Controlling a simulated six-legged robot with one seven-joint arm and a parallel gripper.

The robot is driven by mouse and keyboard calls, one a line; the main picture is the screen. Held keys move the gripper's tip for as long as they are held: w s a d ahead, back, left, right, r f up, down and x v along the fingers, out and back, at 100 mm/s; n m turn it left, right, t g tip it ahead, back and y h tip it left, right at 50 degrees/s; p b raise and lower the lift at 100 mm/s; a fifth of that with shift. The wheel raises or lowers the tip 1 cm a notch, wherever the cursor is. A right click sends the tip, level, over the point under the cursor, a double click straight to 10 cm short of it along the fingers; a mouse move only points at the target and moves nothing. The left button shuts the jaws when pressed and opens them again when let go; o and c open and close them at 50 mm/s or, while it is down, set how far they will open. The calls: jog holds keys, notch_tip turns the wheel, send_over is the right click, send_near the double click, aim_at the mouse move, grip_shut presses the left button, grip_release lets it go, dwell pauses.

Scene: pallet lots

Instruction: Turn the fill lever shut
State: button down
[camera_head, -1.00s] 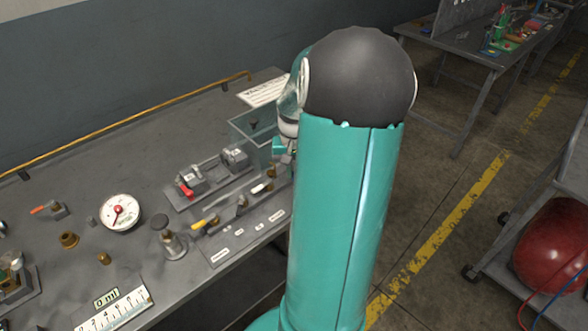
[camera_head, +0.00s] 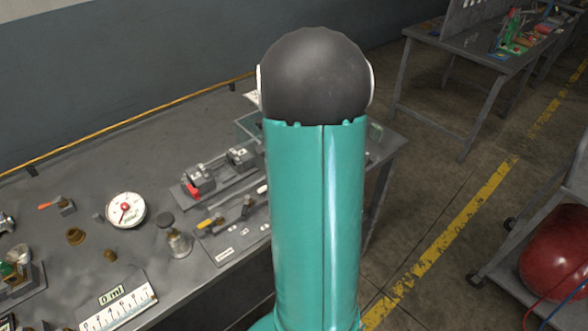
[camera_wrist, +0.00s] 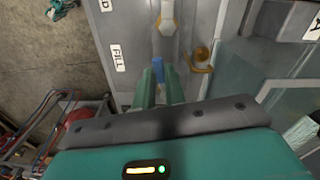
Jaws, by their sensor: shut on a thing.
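In the wrist view, my gripper (camera_wrist: 159,76) has its two green fingers closed around the blue handle of the fill lever (camera_wrist: 158,65). The handle's tip shows between the fingertips; the rest of the lever is hidden by the fingers. A white FILL label (camera_wrist: 118,57) lies to its left on the grey panel (camera_wrist: 135,25). In the camera_head view, my arm hides the gripper and the fill lever, and only the panel's left part (camera_head: 222,245) shows.
A pale-handled lever (camera_wrist: 168,20) stands just beyond the fill lever, and a brass fitting (camera_wrist: 201,54) is to the right. A clear tank (camera_wrist: 225,105) is close on the right. The bench also holds a yellow-handled lever (camera_head: 206,223) and a round gauge (camera_head: 125,210).

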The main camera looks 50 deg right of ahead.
jog(key=shift+w+m, duration=0.4)
jog(key=shift+m, duration=0.7)
jog(key=c, duration=1.5)
grip_release()
jog(key=shift+o, duration=0.2)
jog(key=shift+d, duration=0.1)
